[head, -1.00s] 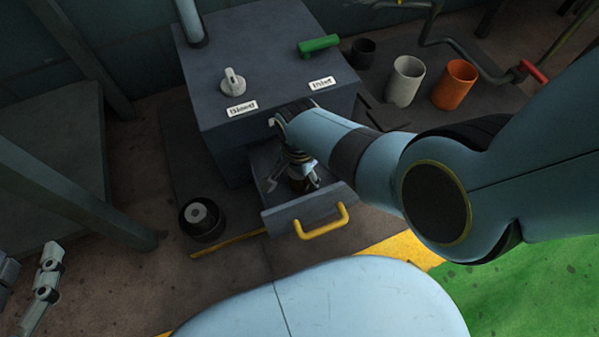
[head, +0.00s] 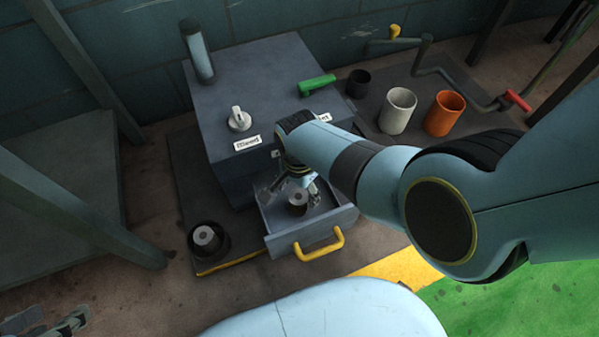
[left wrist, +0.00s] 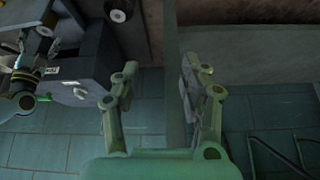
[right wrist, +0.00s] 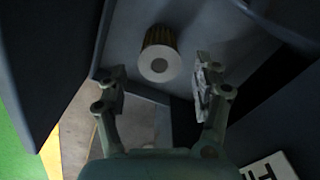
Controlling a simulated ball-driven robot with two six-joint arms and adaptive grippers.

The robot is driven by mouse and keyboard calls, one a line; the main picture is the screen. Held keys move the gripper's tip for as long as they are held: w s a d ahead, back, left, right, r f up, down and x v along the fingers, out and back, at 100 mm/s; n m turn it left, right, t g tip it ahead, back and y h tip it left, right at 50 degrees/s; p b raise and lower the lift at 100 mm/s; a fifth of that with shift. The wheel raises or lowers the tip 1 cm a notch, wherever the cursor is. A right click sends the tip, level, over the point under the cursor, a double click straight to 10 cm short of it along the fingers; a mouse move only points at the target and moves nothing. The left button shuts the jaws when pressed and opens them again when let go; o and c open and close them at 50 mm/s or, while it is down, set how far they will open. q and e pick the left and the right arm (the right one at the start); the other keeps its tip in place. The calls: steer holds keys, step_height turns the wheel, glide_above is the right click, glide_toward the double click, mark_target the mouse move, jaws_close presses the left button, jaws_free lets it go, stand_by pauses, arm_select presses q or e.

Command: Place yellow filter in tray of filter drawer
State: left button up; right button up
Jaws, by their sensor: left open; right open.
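The filter (head: 298,203) stands in the tray of the open drawer (head: 283,243). In the right wrist view the filter (right wrist: 160,58) shows a pale round end with a dark centre and yellowish pleated sides. My right gripper (head: 293,184) is open over the drawer, just behind the filter in the head view. In the right wrist view its fingertips (right wrist: 160,85) are apart with nothing between them; the filter lies beyond them. My left gripper (left wrist: 158,72) is open and empty, away from the drawer; only part of it (head: 45,322) shows at the head view's lower left.
A grey-topped cylinder stands in a dark round holder (head: 207,240) left of the drawer. The drawer has a yellow handle (head: 320,246). The cabinet (head: 262,85) carries a white knob (head: 239,120) and a green lever (head: 317,84). White (head: 397,111) and orange (head: 445,113) cups stand right.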

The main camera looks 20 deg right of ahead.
mark_target(299, 195)
arm_select(q)
step_height(299, 195, up, 4)
steer(key=s+g+p, duration=0.2)
arm_select(e)
step_height(299, 195, up, 2)
steer(key=shift+r, duration=0.25)
step_height(299, 195, up, 2)
steer(key=shift+r+p, duration=0.25)
steer(key=shift+p, duration=0.65)
arm_select(q)
steer(key=shift+g, duration=0.6)
steer(key=shift+s+a+f, duration=0.2)
steer(key=shift+s+f, duration=0.05)
steer(key=shift+f, duration=0.35)
steer(key=shift+s+a+f, duration=0.15)
steer(key=shift+s+f, duration=0.15)
steer(key=shift+f, duration=0.25)
steer(key=shift+s+a+f, duration=0.2)
steer(key=shift+s+f, duration=0.05)
steer(key=shift+f, duration=0.35)
